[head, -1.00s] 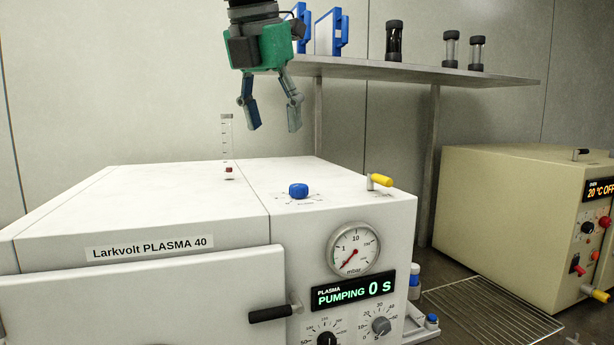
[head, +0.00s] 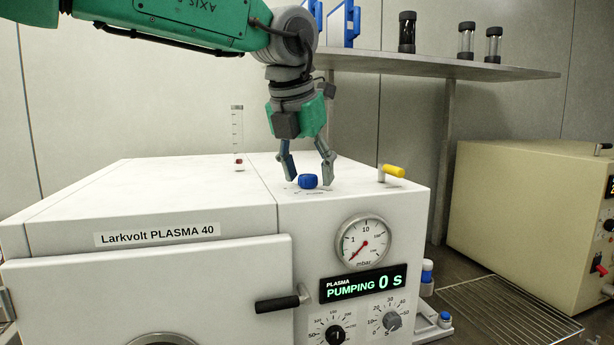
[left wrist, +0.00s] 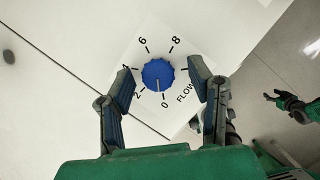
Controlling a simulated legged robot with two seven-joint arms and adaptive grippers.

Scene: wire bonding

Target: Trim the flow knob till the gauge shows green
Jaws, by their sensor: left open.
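The blue flow knob (head: 308,181) sits on top of the white plasma machine. In the left wrist view the knob (left wrist: 158,75) has a pale pointer line directed near the 0 of its printed scale. My left gripper (head: 307,176) points down, open, with one finger on each side of the knob; I cannot tell whether they touch it. The round gauge (head: 364,241) on the front has a red needle pointing low left and a small green mark at its left edge. My right gripper (left wrist: 282,98) appears small at the right of the left wrist view.
A clear scaled tube (head: 237,135) with a dark red float low in it stands left of the knob. A yellow-handled lever (head: 391,171) stands to its right. The display (head: 362,285) reads PUMPING 0 S. A shelf (head: 430,67) hangs behind; a beige oven (head: 530,220) stands right.

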